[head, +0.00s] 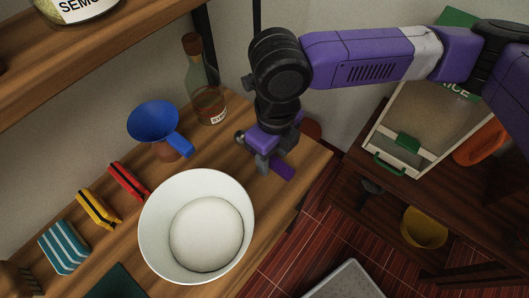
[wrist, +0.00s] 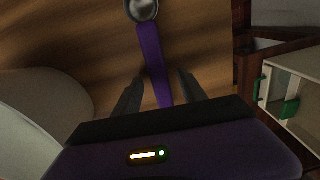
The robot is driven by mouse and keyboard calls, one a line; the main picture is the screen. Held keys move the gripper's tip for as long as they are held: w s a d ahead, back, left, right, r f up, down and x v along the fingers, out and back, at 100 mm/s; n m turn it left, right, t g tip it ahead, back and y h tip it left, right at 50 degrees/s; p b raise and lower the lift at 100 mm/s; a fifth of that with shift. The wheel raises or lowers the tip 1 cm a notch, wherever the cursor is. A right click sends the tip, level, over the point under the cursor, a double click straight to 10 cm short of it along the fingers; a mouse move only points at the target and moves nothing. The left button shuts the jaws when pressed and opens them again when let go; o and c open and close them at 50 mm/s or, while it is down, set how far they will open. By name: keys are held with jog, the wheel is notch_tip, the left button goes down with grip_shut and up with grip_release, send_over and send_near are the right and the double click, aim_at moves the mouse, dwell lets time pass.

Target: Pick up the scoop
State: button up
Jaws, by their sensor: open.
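The scoop, with a purple handle (wrist: 154,62) and a round metal head (wrist: 143,9), lies on the wooden counter in the wrist view. My gripper (wrist: 160,78) is open, with one dark finger on each side of the handle and a gap visible on both sides. In the head view my gripper (head: 268,160) is low over the counter near its right edge. The end of the purple handle (head: 284,172) shows beside it there, and the rest of the scoop is mostly hidden by the gripper.
A large white bowl (head: 150,220) with white contents stands left of my gripper. A glass bottle (head: 205,85) and a blue funnel-like item (head: 152,118) stand behind. The counter edge drops off at right, near a shelf with a clear-fronted bin (head: 418,125).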

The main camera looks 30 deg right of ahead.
aim_at(273, 159)
jog(key=shift+f, duration=0.2)
grip_shut()
jog(key=shift+r, duration=0.1)
notch_tip(273, 159, up, 20)
jog(key=p, duration=0.1)
dwell(0.6)
